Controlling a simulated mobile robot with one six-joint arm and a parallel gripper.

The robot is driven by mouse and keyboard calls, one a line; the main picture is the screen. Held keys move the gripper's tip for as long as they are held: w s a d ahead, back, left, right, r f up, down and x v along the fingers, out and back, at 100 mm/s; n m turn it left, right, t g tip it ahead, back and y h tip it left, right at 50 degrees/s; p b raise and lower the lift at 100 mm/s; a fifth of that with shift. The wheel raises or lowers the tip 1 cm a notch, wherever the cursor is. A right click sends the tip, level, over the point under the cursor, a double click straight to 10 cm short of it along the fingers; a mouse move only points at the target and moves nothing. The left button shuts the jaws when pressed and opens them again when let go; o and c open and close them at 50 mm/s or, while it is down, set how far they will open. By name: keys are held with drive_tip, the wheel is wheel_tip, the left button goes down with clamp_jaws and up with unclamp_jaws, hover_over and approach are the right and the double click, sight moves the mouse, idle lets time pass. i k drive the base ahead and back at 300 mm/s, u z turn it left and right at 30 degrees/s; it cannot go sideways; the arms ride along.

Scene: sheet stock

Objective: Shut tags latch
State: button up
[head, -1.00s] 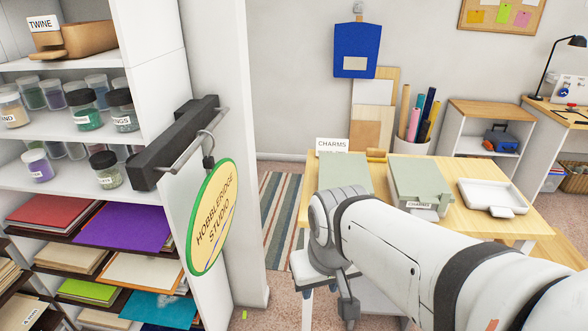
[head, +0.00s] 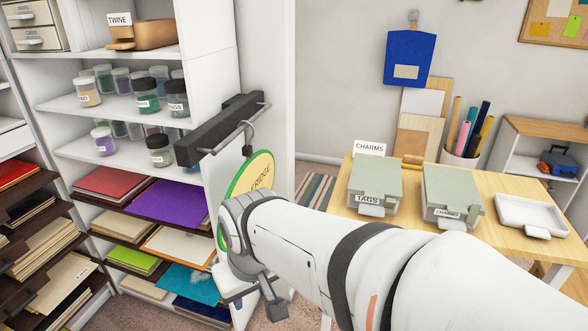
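The tags box (head: 375,183) is a grey-green lidded box with a TAGS label on its front, on the left part of the wooden table. Its lid looks down. A pale latch tab (head: 371,211) sticks out at the front below the label; I cannot tell whether it is fastened. My gripper (head: 262,305) hangs below my wrist, left of the table and apart from the box. It is small and partly hidden by my arm, so its opening is unclear.
A similar charms box (head: 450,190) and a white tray (head: 530,214) stand right of the tags box. A CHARMS card (head: 370,148) stands behind. An oval sign (head: 250,180) hangs from a rail on the shelf unit (head: 215,85), close to my wrist.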

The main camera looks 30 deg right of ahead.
sight(391, 203)
drive_tip(key=u, duration=0.15)
drive_tip(key=k, duration=1.2)
drive_tip(key=z, duration=1.15)
drive_tip(key=i, duration=1)
drive_tip(key=z, duration=0.05)
